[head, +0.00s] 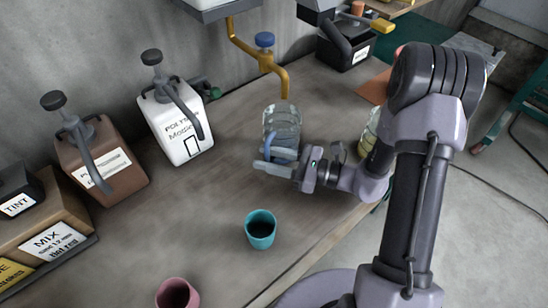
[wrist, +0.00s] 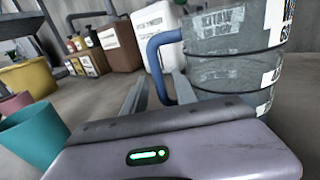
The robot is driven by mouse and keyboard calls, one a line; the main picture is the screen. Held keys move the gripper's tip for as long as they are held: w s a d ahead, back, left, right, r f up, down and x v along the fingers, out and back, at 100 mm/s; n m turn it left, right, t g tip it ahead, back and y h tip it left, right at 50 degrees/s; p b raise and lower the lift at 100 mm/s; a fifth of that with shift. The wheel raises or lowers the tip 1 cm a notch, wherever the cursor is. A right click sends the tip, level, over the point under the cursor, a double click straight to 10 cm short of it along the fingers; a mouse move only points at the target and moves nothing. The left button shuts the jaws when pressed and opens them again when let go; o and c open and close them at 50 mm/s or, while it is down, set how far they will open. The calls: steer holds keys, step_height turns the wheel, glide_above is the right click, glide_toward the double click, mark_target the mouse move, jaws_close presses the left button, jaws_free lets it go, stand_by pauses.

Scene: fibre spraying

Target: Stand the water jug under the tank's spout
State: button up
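The tank (head: 212,8) is cut off at the top.
A teal cup (head: 261,229) and a pink cup (head: 178,294) stand nearer the front. White (head: 176,125) and brown (head: 103,160) pump containers stand along the wall. A yellowish vessel (head: 368,133) is partly hidden behind my arm. Bench between the cups and white container is clear.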

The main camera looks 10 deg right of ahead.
steer(key=p+v, duration=0.3)
steer(key=v, duration=0.8)
steer(key=shift+d+r, duration=0.15)
steer(key=shift+s+d+r, duration=0.1)
steer(key=shift+s+d, duration=0.1)
steer(key=s+a+r+n+g+h, duration=0.7)
steer(key=s+r+n+g, duration=0.15)
steer(key=n, duration=0.25)
steer(key=s+d+r+n+t+h, duration=0.3)
steer(key=s+r+n+t+h, duration=0.1)
steer(key=r+n+t+h, duration=0.3)
step_height(320, 180, up, 3)
steer(key=shift+s+f+h, duration=0.1)
steer(key=shift+s+h, duration=0.2)
steer(key=shift+s, duration=0.05)
